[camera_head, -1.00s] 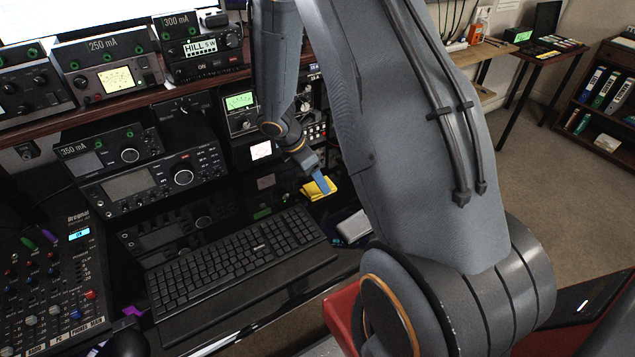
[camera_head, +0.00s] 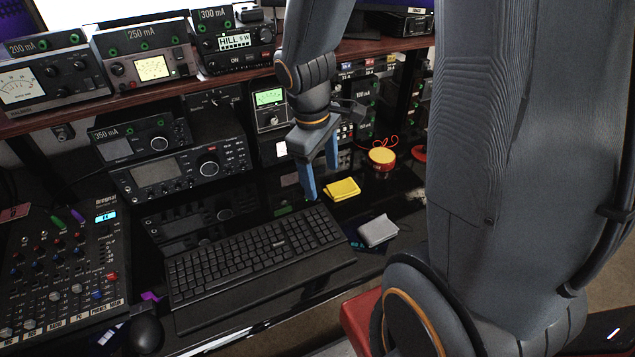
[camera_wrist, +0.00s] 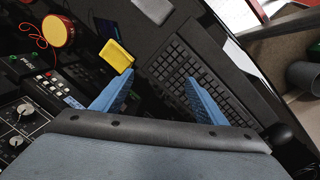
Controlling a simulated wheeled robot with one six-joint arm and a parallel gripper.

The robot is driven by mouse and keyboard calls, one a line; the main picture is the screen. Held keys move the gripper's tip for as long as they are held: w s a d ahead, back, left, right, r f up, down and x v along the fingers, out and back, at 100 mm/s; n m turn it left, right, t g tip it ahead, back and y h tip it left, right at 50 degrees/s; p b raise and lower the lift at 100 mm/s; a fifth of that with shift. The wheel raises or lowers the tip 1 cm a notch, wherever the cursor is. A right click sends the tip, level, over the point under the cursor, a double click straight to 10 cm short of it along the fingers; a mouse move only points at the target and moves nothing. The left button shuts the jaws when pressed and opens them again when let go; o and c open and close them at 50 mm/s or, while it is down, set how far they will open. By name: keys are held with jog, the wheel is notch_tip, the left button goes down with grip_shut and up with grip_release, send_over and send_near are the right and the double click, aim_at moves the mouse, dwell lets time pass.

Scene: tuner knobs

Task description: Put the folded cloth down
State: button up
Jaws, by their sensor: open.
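The yellow folded cloth (camera_head: 342,189) lies flat on the glossy black desk, just right of the keyboard's far corner. My gripper (camera_head: 321,185) is above the desk to the left of the cloth, its blue fingers apart and empty. In the wrist view the cloth (camera_wrist: 116,55) lies beyond the tip of the left finger, outside the gap between the fingers (camera_wrist: 157,95). The cloth looks apart from the fingers.
A black keyboard (camera_head: 255,250) lies left of the cloth. A grey box (camera_head: 378,230) is in front of it, and a round yellow-topped red thing (camera_head: 382,157) with a red cord stands behind right. Radio equipment (camera_head: 180,165) lines the back left.

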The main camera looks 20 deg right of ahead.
jog(key=s+a+r+m+y, duration=0.1)
jog(key=s+a+r+m, duration=0.1)
jog(key=s+m, duration=0.3)
jog(key=shift+s+a+m+t+y, duration=0.2)
jog(key=shift+a+m+t+y, duration=0.15)
jog(key=shift+a+m, duration=0.65)
jog(key=shift+d+r, duration=0.1)
jog(key=shift+d, duration=0.05)
